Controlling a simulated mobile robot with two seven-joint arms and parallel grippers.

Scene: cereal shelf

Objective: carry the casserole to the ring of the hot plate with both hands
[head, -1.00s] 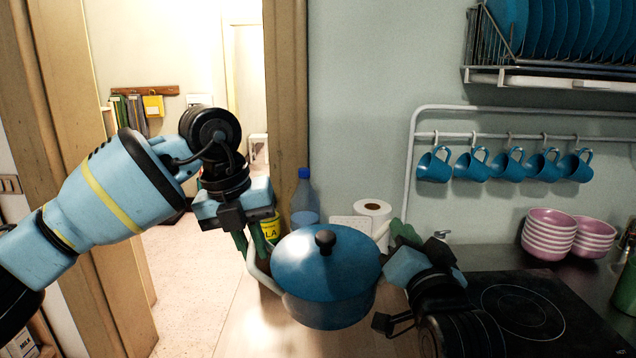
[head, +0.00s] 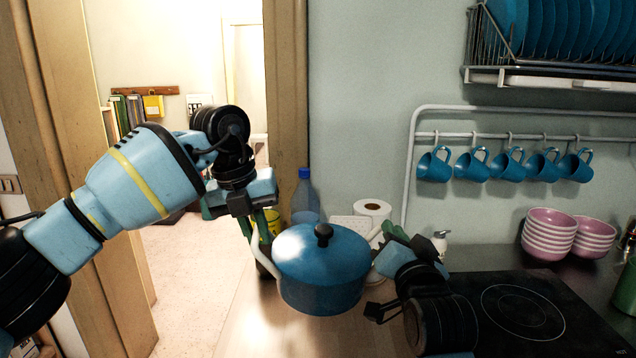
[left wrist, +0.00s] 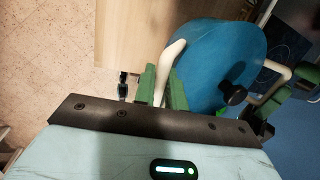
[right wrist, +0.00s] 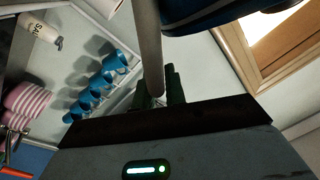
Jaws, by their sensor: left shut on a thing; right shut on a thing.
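The blue casserole (head: 322,268), with its lid and black knob, hangs level between my grippers near the left end of the counter, apparently above the worktop. My left gripper (head: 250,225) is shut on its left pale handle; the green fingers and handle show in the left wrist view (left wrist: 162,88). My right gripper (head: 392,238) is shut on the right handle, partly hidden in the head view by my own wrist; the handle (right wrist: 150,50) runs between the fingers in the right wrist view. The black hot plate (head: 475,300) lies to the right, with its ring (head: 523,310) clear.
A blue-capped bottle (head: 305,198) and a paper roll (head: 372,210) stand behind the casserole. Bare wooden worktop (head: 255,318) lies in front.

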